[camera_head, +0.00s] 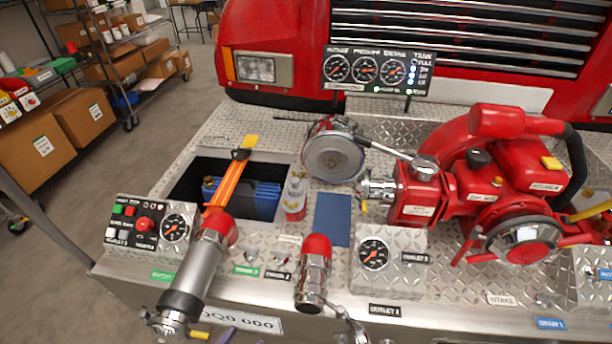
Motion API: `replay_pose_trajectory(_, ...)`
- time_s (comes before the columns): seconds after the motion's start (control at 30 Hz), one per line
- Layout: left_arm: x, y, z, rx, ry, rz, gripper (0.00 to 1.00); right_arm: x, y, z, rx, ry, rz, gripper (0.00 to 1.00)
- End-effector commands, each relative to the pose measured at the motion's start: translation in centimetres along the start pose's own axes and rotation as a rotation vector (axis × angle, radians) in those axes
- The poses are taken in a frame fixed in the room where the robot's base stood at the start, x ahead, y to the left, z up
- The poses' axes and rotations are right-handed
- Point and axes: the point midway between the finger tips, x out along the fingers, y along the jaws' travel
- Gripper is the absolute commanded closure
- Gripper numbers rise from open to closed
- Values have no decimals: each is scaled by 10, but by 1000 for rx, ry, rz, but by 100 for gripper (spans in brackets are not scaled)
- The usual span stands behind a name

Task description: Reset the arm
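Neither of my grippers shows clearly in the head view, and I see no arm reaching over the bumper. A small purple piece (228,336) shows at the bottom edge, too cut off to identify. On the diamond-plate bumper deck stand a grey nozzle with a red end (196,275), a shorter red-topped chrome fitting (312,272) and a red pump (490,190). A round metal part with a lever (333,157) sits behind them.
A control box with buttons and a gauge (148,227) is at the left. A recessed bay holds a blue item (255,196), with an orange strap (230,180) across it. A gauge panel (376,70) stands at the back. Shelves and boxes (75,120) are beyond the bumper.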

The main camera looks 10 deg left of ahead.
Motion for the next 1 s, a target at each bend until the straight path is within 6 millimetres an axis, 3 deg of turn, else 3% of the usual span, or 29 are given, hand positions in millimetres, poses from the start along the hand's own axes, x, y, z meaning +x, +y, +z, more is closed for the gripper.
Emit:
replay_pose_trajectory(0.2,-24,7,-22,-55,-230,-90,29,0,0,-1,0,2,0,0)
replay_pose_trajectory(0.37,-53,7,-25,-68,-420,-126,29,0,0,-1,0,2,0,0)
replay_pose_trajectory(0.57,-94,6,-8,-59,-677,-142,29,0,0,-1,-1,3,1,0)
replay_pose_trajectory(0.7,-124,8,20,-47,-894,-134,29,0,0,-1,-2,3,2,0)
replay_pose_trajectory(1.0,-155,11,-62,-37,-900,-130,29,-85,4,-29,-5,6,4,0)
